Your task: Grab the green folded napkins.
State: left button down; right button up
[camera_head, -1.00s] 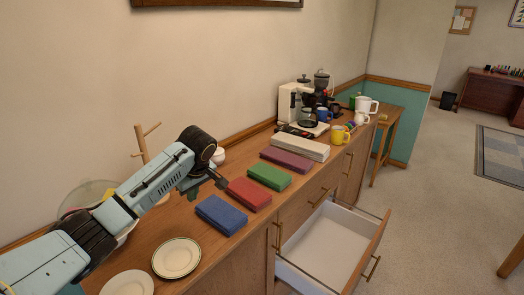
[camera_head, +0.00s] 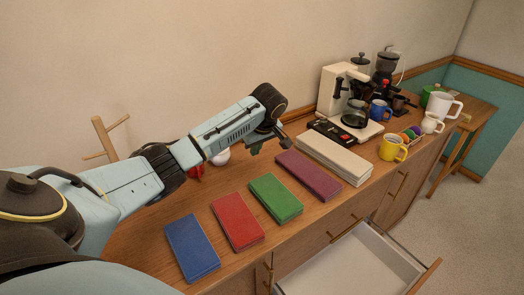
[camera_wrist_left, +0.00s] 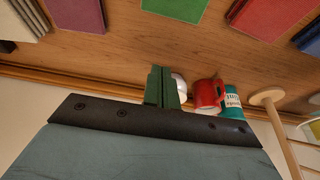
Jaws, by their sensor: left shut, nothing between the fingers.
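The green folded napkins (camera_head: 275,198) lie as a flat stack on the wooden cabinet top (camera_head: 237,267), between the red napkins (camera_head: 237,221) and the purple napkins (camera_head: 308,174). In the left wrist view the green stack (camera_wrist_left: 176,7) is cut off at the top edge. My left gripper (camera_head: 268,144) is above the back of the cabinet top, beyond the green stack and apart from it. Its dark green fingers (camera_wrist_left: 162,88) are shut and empty. My right gripper is not in view.
Blue napkins (camera_head: 192,248) and a white stack (camera_head: 333,158) flank the row. A coffee maker (camera_head: 345,100) and a yellow mug (camera_head: 393,148) stand at right. A red mug (camera_wrist_left: 207,96) and wooden rack (camera_head: 104,137) are near the wall. A drawer (camera_head: 350,265) is open in front.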

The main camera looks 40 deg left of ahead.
pick_arm(q)
jog(key=x, duration=0.4)
jog(key=shift+s, duration=0.25)
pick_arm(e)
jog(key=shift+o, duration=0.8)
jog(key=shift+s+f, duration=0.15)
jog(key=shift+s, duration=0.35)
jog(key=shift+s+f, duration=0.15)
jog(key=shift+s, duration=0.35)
pick_arm(q)
jog(key=b+x, duration=0.1)
jog(key=x, duration=0.2)
jog(key=shift+w+a+f, duration=0.1)
jog(key=shift+w+f, duration=0.05)
jog(key=shift+f, duration=0.2)
jog(key=shift+d+f, duration=0.25)
jog(key=shift+d, duration=0.05)
jog(key=shift+s+d+r+p, duration=0.1)
jog(key=shift+s+d+p, duration=0.1)
jog(key=shift+d, duration=0.35)
jog(key=shift+s+d+r+p, duration=0.1)
jog(key=shift+s+d+p, duration=0.1)
jog(key=shift+d, duration=0.35)
jog(key=shift+s+d+f, duration=0.1)
jog(key=shift+d, duration=0.35)
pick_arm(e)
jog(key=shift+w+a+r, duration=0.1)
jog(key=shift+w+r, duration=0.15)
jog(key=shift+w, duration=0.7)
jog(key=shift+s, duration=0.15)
